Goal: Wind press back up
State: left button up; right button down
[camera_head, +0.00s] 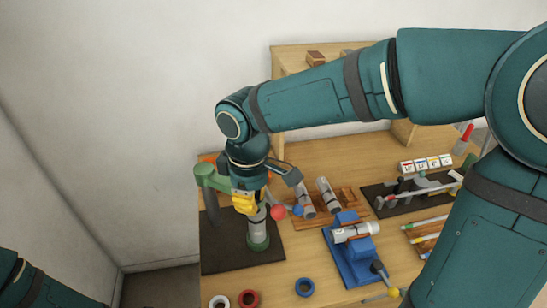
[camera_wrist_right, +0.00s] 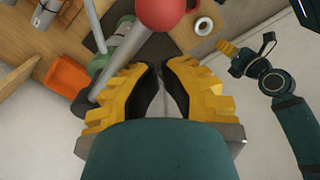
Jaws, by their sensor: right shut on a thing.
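The green press (camera_head: 258,240) stands on a dark mat at the left of the table, with a grey cylinder upright under its head. Its grey handle bar shows in the right wrist view (camera_wrist_right: 125,62) and ends in a red ball (camera_wrist_right: 160,12), which also shows in the head view (camera_head: 278,212).
A blue fixture (camera_head: 352,262) holding a grey cylinder stands right of the press. A wooden rack (camera_head: 325,222) with grey cylinders lies behind it. A dark tool stand (camera_head: 415,190) is farther right.

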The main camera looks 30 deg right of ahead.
aim_at(268, 199)
jog(key=shift+s+d, duration=0.3)
jog(key=shift+d, duration=0.3)
jog(key=shift+s+d, duration=0.25)
jog(key=shift+d, duration=0.35)
jog(key=shift+w+d, duration=0.1)
jog(key=shift+d, duration=0.2)
jog(key=d, duration=0.3)
jog(key=shift+d+p, duration=0.25)
jog(key=shift+p, duration=0.1)
jog(key=d, duration=0.1)
jog(key=w+d, duration=0.1)
jog(key=d+p, duration=0.1)
jog(key=shift+w+r, duration=0.1)
jog(key=shift+w, duration=0.2)
jog(key=shift+w+d, duration=0.15)
jog(key=shift+d, duration=0.25)
